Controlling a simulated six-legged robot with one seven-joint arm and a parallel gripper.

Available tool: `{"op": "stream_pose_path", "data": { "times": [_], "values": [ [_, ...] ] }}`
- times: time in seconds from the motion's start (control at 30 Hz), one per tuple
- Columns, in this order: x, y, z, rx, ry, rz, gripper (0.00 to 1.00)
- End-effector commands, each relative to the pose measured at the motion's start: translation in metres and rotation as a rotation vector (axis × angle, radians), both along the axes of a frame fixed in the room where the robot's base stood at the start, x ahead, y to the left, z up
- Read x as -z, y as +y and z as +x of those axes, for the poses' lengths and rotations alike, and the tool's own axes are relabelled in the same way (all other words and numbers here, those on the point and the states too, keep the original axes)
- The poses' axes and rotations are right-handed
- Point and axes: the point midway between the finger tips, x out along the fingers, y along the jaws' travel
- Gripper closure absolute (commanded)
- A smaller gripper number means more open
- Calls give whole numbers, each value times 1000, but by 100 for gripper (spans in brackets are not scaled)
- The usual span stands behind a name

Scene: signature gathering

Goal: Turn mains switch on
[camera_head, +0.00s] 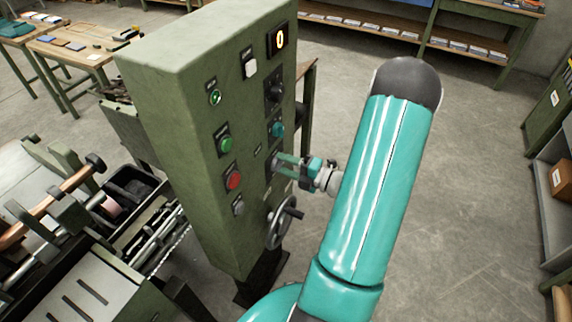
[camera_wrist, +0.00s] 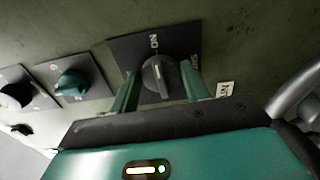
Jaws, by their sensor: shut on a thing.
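The green control cabinet (camera_head: 165,90) stands upright in the middle of the head view. A black rotary switch (camera_wrist: 158,78) with a pale pointer line sits on a dark plate in the wrist view. The plate is lettered ON, seen upside down, with a second label partly hidden by a finger. My gripper (camera_head: 277,164) reaches the cabinet's right face from the right. In the wrist view its green fingers stand on either side of the black knob, shut on it. In the head view the gripper mostly hides this switch.
A teal knob (camera_head: 277,129) and a black knob (camera_head: 274,92) sit above the gripper on the same face. A handwheel (camera_head: 284,222) juts out just below it. Open floor (camera_head: 460,180) lies to the right.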

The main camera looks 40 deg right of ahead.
Motion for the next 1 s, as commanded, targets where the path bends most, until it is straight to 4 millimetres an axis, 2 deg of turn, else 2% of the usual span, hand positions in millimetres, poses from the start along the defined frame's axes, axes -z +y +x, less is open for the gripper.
{"op": "stream_pose_path", "data": {
  "times": [0.6, 0.63, 0.73, 1.0],
  "values": [
    [0, -1, -1, 3, 17, 49, 77],
    [0, -1, -1, 3, 17, 49, 52],
    [0, -1, -1, 3, 17, 48, 33],
    [0, -1, -1, 1, 17, 48, 33]
  ]
}}
